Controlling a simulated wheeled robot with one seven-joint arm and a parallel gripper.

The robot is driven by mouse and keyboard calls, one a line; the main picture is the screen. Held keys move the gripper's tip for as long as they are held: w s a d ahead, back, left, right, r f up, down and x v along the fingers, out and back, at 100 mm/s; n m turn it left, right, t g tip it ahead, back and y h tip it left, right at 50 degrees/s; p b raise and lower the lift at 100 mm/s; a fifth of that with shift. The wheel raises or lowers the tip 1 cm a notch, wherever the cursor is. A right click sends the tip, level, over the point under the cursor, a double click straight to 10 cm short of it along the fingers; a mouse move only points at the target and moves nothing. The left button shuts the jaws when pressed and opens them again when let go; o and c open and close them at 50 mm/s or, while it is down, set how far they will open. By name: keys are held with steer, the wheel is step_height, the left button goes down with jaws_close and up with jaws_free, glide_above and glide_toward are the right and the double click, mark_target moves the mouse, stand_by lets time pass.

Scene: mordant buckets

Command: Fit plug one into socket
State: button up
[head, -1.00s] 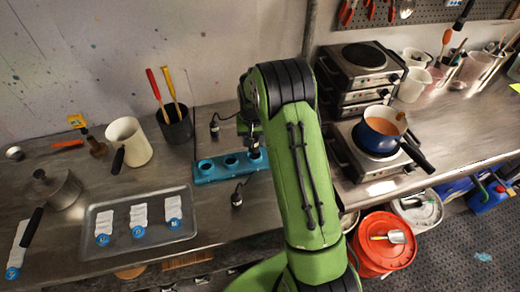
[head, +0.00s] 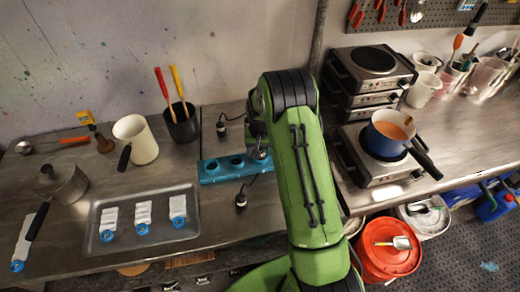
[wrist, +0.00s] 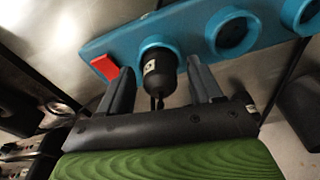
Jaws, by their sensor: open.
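The blue socket strip (head: 222,170) lies on the metal bench and also spans the top of the wrist view (wrist: 195,38). In the wrist view a black plug (wrist: 158,72) with a small pale label stands at the strip's end socket, beside a red switch (wrist: 106,68). It seems seated, cord towards me; its contact face is hidden and its label unreadable. My gripper (wrist: 160,80) is open, with one finger on each side of the plug. In the head view my arm partly hides this end of the strip. Two sockets (wrist: 232,34) beside it are empty.
A dark tool pot (head: 181,126) stands left of the strip, a metal tray (head: 112,243) front left, and hot plates (head: 372,170) right.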

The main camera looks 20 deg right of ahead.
steer(key=s+a+r+n+t, duration=0.15)
steer(key=s+r, duration=0.25)
steer(key=r, duration=0.7)
steer(key=s+a+r, duration=0.3)
steer(key=s+r, duration=0.1)
steer(key=r, duration=0.7)
steer(key=s+a+r+n+t, duration=0.1)
steer(key=s+a+r, duration=0.1)
steer(key=s, duration=0.9)
steer(key=s+a+r+n+t, duration=0.2)
steer(key=s+a+r, duration=0.1)
steer(key=s, duration=0.7)
steer(key=shift+s+a+r+y+p, duration=0.15)
steer(key=shift+s+y+p, duration=0.15)
steer(key=shift+s+p, duration=0.1)
steer(key=shift+c, duration=0.5)
